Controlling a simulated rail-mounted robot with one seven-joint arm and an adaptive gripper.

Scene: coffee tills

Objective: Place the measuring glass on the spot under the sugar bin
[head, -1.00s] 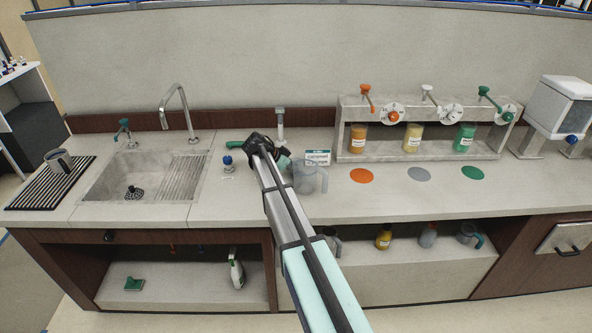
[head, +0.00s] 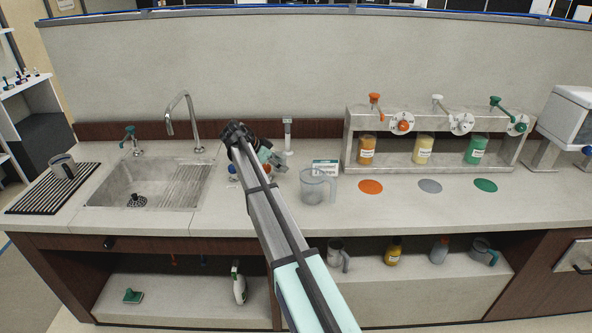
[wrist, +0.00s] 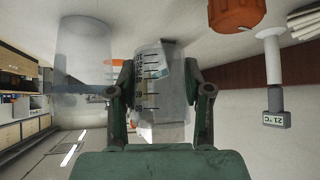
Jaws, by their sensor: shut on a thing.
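The measuring glass (wrist: 152,85) is clear with dark scale marks. In the wrist view it sits between the two fingers of my gripper (wrist: 160,95), which is shut on it. In the head view my gripper (head: 268,156) is over the back of the counter, right of the sink; the glass is hard to make out there. Three dispensers stand at the back right, with an orange jar (head: 367,150), a pale yellow jar (head: 424,150) and a green jar (head: 475,150). An orange spot (head: 370,187), a grey spot (head: 430,186) and a green spot (head: 486,185) lie before them. I cannot read which is sugar.
A clear jug (head: 318,187) stands on the counter just right of my gripper, before a small sign (head: 325,166). A grey post (head: 288,136) stands behind. The sink (head: 150,185) is at left. The counter between jug and orange spot is clear.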

